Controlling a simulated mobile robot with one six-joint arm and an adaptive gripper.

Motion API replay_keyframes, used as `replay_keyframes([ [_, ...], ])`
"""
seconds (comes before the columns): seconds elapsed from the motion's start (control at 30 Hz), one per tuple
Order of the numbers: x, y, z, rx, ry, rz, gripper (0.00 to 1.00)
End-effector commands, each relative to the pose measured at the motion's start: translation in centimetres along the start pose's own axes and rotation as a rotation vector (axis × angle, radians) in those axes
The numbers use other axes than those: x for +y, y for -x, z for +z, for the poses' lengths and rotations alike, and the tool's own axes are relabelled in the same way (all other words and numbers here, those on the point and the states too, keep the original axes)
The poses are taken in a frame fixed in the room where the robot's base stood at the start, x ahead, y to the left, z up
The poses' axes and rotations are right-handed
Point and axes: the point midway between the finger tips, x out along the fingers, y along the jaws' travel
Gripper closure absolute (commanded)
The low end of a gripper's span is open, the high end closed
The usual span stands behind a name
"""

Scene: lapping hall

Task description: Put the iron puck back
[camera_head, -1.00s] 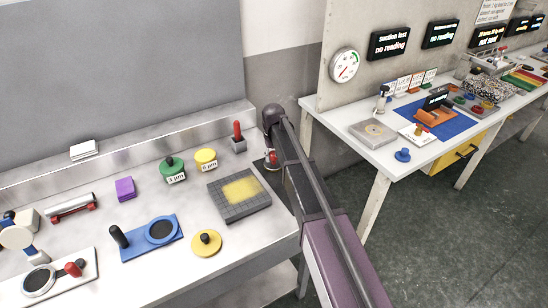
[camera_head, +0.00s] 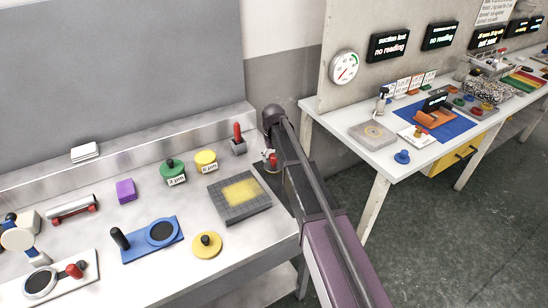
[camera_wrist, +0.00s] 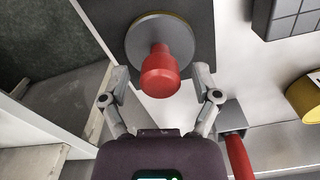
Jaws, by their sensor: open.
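The iron puck, as I take it, is a grey disc (camera_wrist: 150,32) with a red knob (camera_wrist: 160,72) in the wrist view. It lies over a dark square plate (camera_wrist: 195,45), near the bench's end. My gripper (camera_wrist: 161,76) is open, with one finger on each side of the red knob and gaps showing between. In the head view the red knob (camera_head: 272,160) shows just left of my arm, at the right end of the bench.
A grey gridded block (camera_head: 226,207) with a yellow patch stands left of my arm. A red-handled tool in a grey block (camera_head: 238,146) is close behind; its handle (camera_wrist: 238,155) is near my right finger in the wrist view.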

Motion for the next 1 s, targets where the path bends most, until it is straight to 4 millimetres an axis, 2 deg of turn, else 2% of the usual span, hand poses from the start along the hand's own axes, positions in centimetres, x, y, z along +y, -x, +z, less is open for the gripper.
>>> replay_keyframes([
  [1.0, -0.1, 8.5, 0.0, 0.000, 0.001, 0.000, 0.20],
])
